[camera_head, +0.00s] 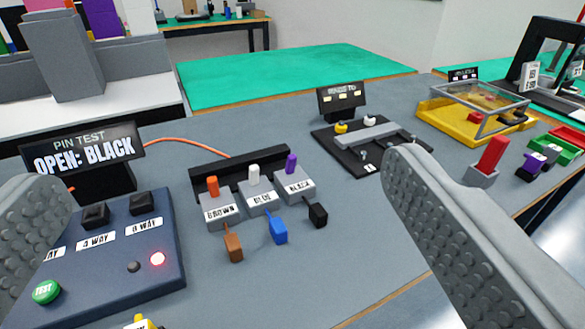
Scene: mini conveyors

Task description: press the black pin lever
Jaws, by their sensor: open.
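A row of three grey terminal blocks stands on the grey table. The right block is labelled BLACK (298,188) and has an upright purple lever (291,164) on top. A black plug (317,215) sits in front of it. The left block, labelled BROWN (219,208), has an orange lever (213,187); the middle one, labelled BLUE (259,198), has a white lever (254,175). My gripper (222,175) is open and empty, its fingers at the left and right of the view. The blocks show between the fingers, farther off. A display (83,150) reads "PIN TEST OPEN: BLACK".
A dark blue test box (100,265) with black switches, a lit red lamp (158,259) and a green TEST button (46,291) is front left. A black fixture (345,155) and a yellow tray (440,118) stand behind right. A red lever (492,153) is at right.

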